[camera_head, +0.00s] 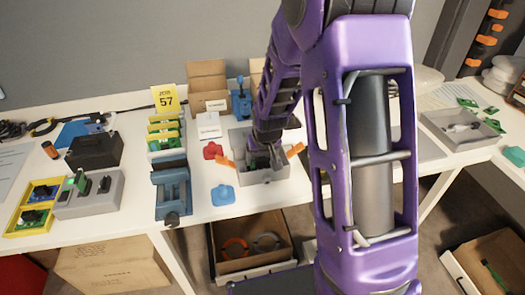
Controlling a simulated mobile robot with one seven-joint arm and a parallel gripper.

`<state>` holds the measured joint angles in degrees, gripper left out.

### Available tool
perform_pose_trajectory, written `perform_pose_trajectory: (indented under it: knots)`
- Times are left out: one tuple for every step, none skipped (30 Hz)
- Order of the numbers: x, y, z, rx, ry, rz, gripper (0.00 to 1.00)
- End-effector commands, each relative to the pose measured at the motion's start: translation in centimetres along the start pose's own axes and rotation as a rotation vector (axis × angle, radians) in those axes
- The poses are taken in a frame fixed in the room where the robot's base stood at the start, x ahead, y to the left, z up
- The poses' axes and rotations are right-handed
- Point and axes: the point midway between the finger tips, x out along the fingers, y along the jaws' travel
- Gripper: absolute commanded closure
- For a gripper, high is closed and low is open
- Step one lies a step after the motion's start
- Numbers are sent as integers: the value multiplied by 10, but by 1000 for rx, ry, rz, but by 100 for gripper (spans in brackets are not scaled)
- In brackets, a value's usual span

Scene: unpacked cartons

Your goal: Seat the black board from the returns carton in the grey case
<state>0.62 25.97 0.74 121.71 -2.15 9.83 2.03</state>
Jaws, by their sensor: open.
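The grey case (266,178) stands open near the table's front edge, with an orange latch (225,160) at its left and another (297,150) at its right, both sticking outward. My gripper (274,160) is open, reaching down over the case from above, and hides part of its inside. Something dark and some green show inside the case by the fingers. I cannot tell whether the dark part is the black board. An open brown carton (207,78) stands at the back of the table; its inside is not clear, and I cannot tell whether it is the returns carton.
A blue vise-like fixture (172,193), a rack of green boards (166,135), a red piece (212,151) and a blue piece (223,195) are left of the case. A carton with rings (250,265) sits below the table. A grey tray (462,130) lies on the right table.

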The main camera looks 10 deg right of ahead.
Motion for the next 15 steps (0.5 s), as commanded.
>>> perform_pose_trajectory:
  knots:
    - [-5,0,-1,0,2,0,24]
    - [-9,0,-1,0,2,0,24]
    - [-15,0,-2,0,4,0,24]
    - [-20,0,-2,0,5,0,24]
    - [-26,0,-2,0,4,0,24]
    - [-35,0,-2,0,5,0,24]
    - [-42,0,-2,0,6,0,24]
    - [-49,0,-3,-1,6,0,24]
    - [-59,0,-3,-1,7,0,24]
    - [-67,0,-3,-1,6,0,24]
    - [-74,0,-3,-1,6,0,24]
    - [-84,0,-2,-1,6,0,24]
    - [-91,0,-2,-1,6,0,24]
    - [-99,0,-3,0,7,0,24]
    - [-108,0,-2,0,6,0,24]
